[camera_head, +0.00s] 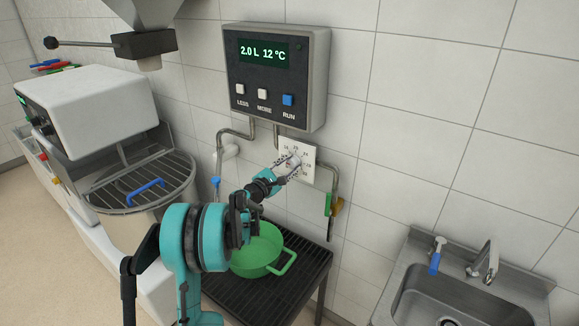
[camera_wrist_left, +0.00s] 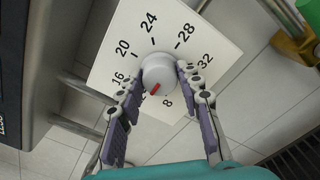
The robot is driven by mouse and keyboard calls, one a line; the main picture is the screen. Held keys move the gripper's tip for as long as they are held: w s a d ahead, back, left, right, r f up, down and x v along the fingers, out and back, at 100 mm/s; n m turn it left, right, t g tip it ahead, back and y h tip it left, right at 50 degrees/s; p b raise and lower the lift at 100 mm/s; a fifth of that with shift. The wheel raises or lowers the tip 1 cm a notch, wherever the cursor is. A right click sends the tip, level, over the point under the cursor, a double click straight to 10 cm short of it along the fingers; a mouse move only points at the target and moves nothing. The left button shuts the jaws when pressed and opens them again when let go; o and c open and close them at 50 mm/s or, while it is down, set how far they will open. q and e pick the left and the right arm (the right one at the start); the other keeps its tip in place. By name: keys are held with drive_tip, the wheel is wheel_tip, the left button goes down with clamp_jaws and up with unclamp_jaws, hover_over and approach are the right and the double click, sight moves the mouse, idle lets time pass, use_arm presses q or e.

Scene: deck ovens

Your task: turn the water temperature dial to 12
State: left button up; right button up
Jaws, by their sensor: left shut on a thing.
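The water temperature dial (camera_wrist_left: 160,70) is a white round knob with a red mark, on a white square plate (camera_wrist_left: 112,55) numbered from 8 to 32. In the wrist view the red mark points down-left, between 16 and 8; a finger covers the number there. My left gripper (camera_wrist_left: 159,78) is shut on the dial, one finger on each side. In the head view my left gripper (camera_head: 289,166) reaches the plate (camera_head: 311,152) on the wall. The control box display (camera_head: 263,52) reads 2.0 L and 12 °C. My right gripper is not in view.
The control box (camera_head: 317,80) hangs above the dial, with buttons LESS, MORE and RUN. Pipes (camera_head: 334,185) run beside the plate. A green pot (camera_head: 275,262) stands below on a dark slatted stand (camera_head: 310,275).

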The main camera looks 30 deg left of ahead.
use_arm(q)
drive_tip(key=o, duration=1.2)
drive_tip(key=s, duration=0.8)
drive_tip(key=s+a, duration=0.1)
drive_tip(key=s, duration=0.3)
drive_tip(key=shift+d, duration=0.1)
